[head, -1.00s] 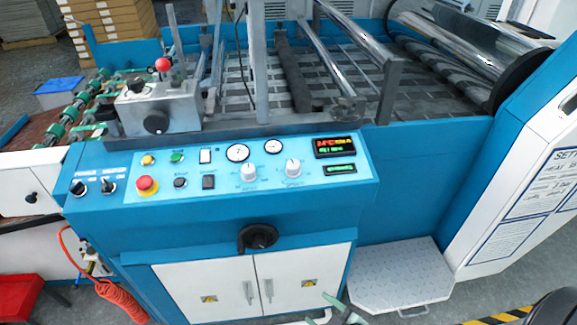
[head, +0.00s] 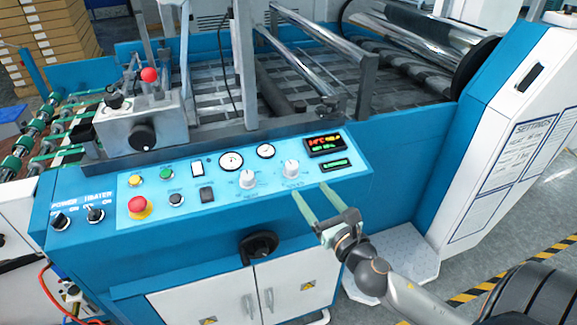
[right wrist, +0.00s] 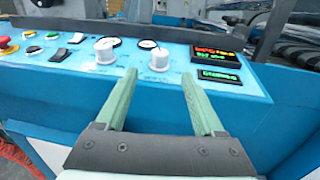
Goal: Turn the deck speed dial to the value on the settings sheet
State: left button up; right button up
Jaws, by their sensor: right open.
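Two white dials stand on the light-blue control panel (head: 225,200): a left dial (head: 247,179) and a right dial (head: 291,168). Their labels are too blurred to read surely. My right gripper (head: 311,189) is open and empty, its green fingers in front of the panel, below and right of the right dial. In the right wrist view, the right dial (right wrist: 159,60) appears just beyond the gap between the fingertips (right wrist: 158,76), apart from them. The left dial (right wrist: 105,51) lies left of the fingers. The settings sheet (head: 516,150) is on the white cabinet at right; its values are unreadable. My left gripper is out of view.
A red emergency button (head: 139,206) and small switches sit left of the dials. Two gauges and a lit display (head: 325,144) are behind. A black knob (head: 259,247) juts from the front face. Rollers and a metal frame rise behind the panel.

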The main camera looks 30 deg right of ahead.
aim_at(294, 170)
jog(key=w, duration=0.3)
jog(key=w+d, duration=0.1)
jog(key=w, duration=0.3)
jog(key=w+p, duration=0.1)
jog(key=w, duration=0.3)
jog(key=shift+w+d, duration=0.15)
jog(key=shift+d, duration=0.05)
grip_shut()
dwell(0.3)
